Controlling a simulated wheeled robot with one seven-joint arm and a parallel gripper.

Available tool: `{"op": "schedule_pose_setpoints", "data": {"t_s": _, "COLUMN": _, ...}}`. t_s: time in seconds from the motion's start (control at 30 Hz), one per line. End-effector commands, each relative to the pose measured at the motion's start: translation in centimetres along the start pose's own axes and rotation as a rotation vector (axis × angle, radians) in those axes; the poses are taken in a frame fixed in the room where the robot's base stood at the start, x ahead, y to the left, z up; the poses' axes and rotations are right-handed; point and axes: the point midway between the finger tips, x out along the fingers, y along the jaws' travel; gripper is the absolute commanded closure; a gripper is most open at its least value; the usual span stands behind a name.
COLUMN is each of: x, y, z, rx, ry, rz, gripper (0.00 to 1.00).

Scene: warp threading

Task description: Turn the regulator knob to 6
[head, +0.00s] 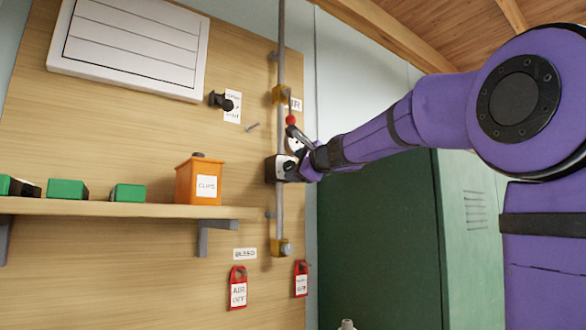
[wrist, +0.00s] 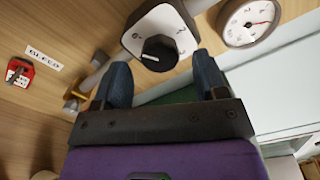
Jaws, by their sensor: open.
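The regulator is a white-faced box on the vertical pipe, partly behind my gripper in the head view (head: 276,169). In the wrist view its black round knob (wrist: 159,53) sits on the white dial plate (wrist: 160,27). The printed numbers are small and hard to read. My gripper (wrist: 162,66) is open, its two dark fingers on either side of the knob's near edge, apart from it. In the head view my gripper (head: 307,163) is close in front of the regulator.
A round pressure gauge (wrist: 250,22) with a red needle is beside the regulator. A red-handled valve (head: 291,120) is above it on the pipe. A shelf (head: 120,208) with an orange clips box (head: 199,181) juts out left. A green cabinet (head: 375,240) stands right.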

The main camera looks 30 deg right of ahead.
Motion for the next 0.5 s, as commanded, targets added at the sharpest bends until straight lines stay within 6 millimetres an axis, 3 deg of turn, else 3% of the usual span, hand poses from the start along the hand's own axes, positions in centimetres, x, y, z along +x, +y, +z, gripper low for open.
{"op": "schedule_pose_setpoints", "data": {"t_s": 0.3, "x": -5.9, "y": -0.1, "z": 0.0, "rx": 0.001, "ry": 0.0, "rz": -0.002, "gripper": 0.34}}
{"op": "schedule_pose_setpoints", "data": {"t_s": 0.5, "x": -8.0, "y": 0.0, "z": 0.0, "rx": 0.0, "ry": 0.0, "rz": -0.001, "gripper": 0.34}}
